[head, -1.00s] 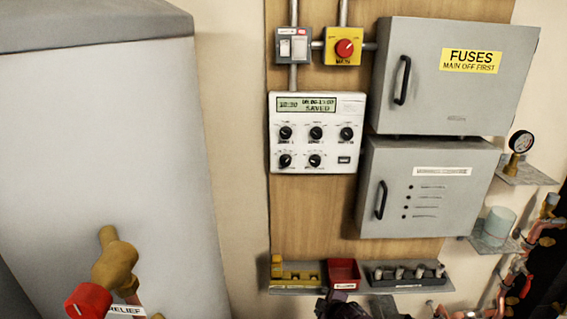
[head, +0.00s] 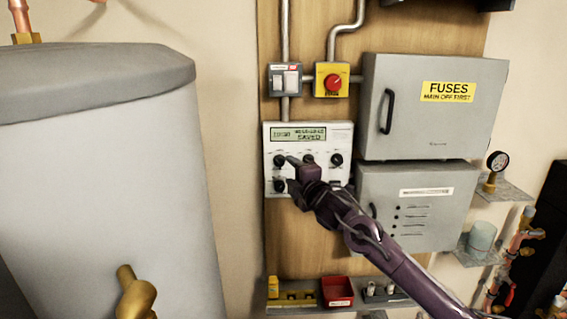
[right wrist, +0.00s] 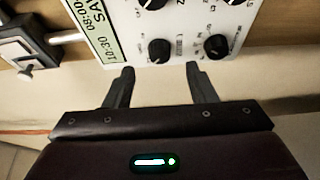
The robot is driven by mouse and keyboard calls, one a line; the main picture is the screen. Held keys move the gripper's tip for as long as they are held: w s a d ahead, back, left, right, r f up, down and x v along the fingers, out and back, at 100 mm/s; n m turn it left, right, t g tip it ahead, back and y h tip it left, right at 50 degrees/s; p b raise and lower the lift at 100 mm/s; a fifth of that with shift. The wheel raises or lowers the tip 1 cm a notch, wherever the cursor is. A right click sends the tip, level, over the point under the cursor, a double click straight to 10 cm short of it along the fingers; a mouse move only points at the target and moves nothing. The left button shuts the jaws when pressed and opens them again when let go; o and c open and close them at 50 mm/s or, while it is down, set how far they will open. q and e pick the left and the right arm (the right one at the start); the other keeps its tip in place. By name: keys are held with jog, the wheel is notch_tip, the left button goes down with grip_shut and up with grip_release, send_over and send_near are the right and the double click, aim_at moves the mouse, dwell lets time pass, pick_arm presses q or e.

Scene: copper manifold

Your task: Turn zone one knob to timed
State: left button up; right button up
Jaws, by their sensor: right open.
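The white controller (head: 345,135) with a lit display reading SAVED hangs on the wooden board in the head view. Its upper-left knob (head: 279,160) is black and round; its small label is not readable. My right gripper (head: 290,173) is open in front of the controller's left knobs and hides part of the panel. In the right wrist view, the open fingers of the right gripper (right wrist: 160,70) point at the upper-left knob (right wrist: 159,50), which shows just beyond and between the tips, apart from them. The lower-left knob (right wrist: 216,45) is to the right there. My left gripper is out of view.
A red main switch (head: 333,82) and a grey double switch (head: 285,79) are above the controller. A grey fuse box (head: 440,120) and a second grey cabinet (head: 430,235) stand out at its right. A large grey tank (head: 100,180) fills the left. A red bin (head: 337,291) sits below.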

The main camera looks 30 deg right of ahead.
aim_at(281, 163)
jog(key=w, duration=0.1)
jog(key=w+p, duration=0.1)
jog(key=w, duration=0.2)
jog(key=shift+d+r+p, duration=0.15)
jog(key=shift+r+p, duration=0.1)
jog(key=shift+p, duration=0.05)
jog(key=shift+w+d+f, duration=0.15)
jog(key=shift+w+f, duration=0.05)
jog(key=shift+w, duration=0.6)
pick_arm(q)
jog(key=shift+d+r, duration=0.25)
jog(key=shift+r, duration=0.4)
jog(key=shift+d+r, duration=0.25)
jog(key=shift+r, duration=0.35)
